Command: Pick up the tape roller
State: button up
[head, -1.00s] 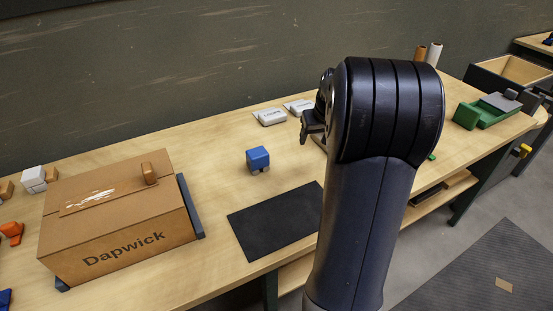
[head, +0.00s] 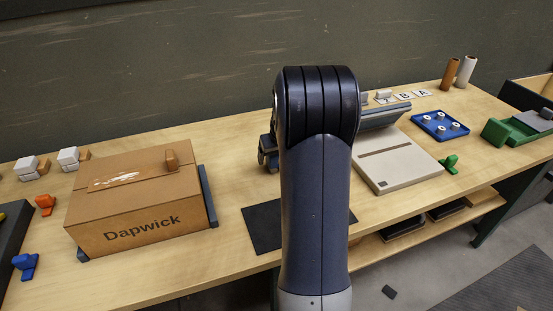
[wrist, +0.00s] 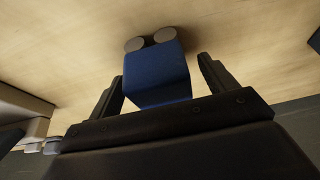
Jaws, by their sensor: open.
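The tape roller appears to be the blue block with two round grey ends (wrist: 158,75). It rests on the wooden bench top in the wrist view. The block's lower part in the picture is hidden behind my gripper's body. In the head view my gripper (head: 268,155) is partly hidden behind my arm, close over the bench, and the blue block is hidden there.
A cardboard Dapwick box (head: 130,205) stands left on the bench (head: 230,150). A black mat (head: 262,228) lies in front, partly behind my arm. A beige flat device (head: 400,165), blue tray (head: 440,126) and green holder (head: 510,132) are to the right. Bench between box and gripper is clear.

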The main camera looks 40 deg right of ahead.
jog(key=shift+x, duration=1)
jog(key=shift+r, duration=0.1)
jog(key=c, duration=1.2)
